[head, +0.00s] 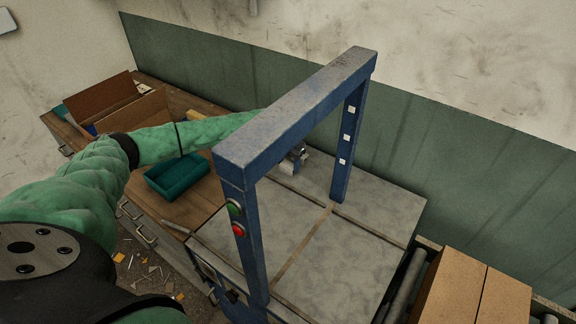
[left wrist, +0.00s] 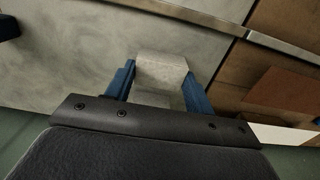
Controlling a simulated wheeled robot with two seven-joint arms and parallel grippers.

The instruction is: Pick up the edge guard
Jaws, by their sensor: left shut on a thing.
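The edge guard (left wrist: 161,69) shows as a pale grey, angular piece in the left wrist view. It sits between the two blue fingers of my left gripper (left wrist: 160,82), which is shut on it. In the head view my left arm reaches across from the left and passes behind the blue frame. There the left gripper (head: 297,158) is small and partly hidden, above the far part of the grey table, and the guard is hard to make out. I cannot tell whether the guard touches the table. My right gripper is not in view.
A blue frame (head: 300,105) with red and green buttons spans the grey table (head: 345,262). A teal tray (head: 177,180) stands on the wooden bench at left, with an open cardboard box (head: 135,112) behind. Brown cartons (head: 470,292) lie at lower right. A green-panelled wall closes the back.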

